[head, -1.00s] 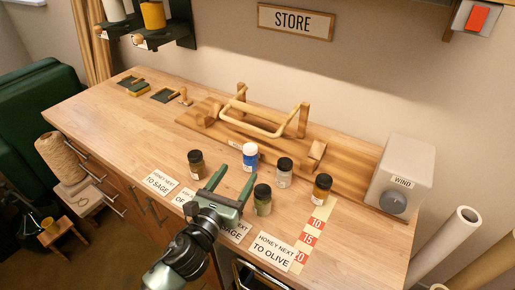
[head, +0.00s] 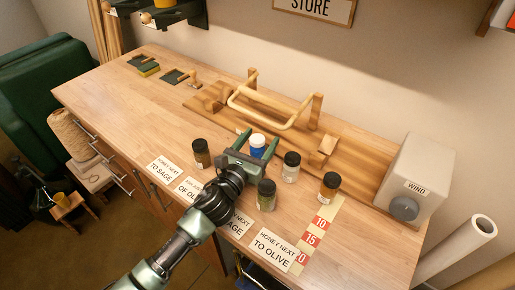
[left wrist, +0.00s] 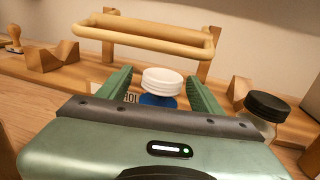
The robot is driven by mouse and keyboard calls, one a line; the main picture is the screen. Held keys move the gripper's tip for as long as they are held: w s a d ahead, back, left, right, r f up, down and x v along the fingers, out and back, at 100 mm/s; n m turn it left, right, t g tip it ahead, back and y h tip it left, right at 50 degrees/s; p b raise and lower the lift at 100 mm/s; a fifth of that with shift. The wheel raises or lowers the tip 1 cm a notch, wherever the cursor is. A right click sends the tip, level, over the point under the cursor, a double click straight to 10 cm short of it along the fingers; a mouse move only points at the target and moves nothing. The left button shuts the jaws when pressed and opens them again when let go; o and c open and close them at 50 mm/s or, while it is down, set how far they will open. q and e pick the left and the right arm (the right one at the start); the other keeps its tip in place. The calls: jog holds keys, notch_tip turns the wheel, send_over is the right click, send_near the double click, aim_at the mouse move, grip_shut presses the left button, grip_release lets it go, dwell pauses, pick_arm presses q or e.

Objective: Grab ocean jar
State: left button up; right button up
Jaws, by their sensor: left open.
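The ocean jar (head: 257,146) is the blue jar with a white lid, standing upright on the table in the head view. In the left wrist view the ocean jar (left wrist: 160,85) sits between the two green fingers, and its lower part is hidden by the gripper body. My left gripper (head: 255,145) is open around the jar, with one finger on each side. I see no clear contact between fingers and jar. My right gripper is not in view.
Close by stand a brown jar (head: 201,153), an olive-green jar (head: 266,195), a pale jar (head: 291,167) and an amber jar (head: 328,187), all black-lidded. A wooden rack with a handle (head: 270,115) is behind. Cards and a wind box (head: 413,180) lie right and front.

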pick_arm(q)
jog(key=shift+x, duration=0.85)
grip_shut()
jog(key=shift+r, duration=0.15)
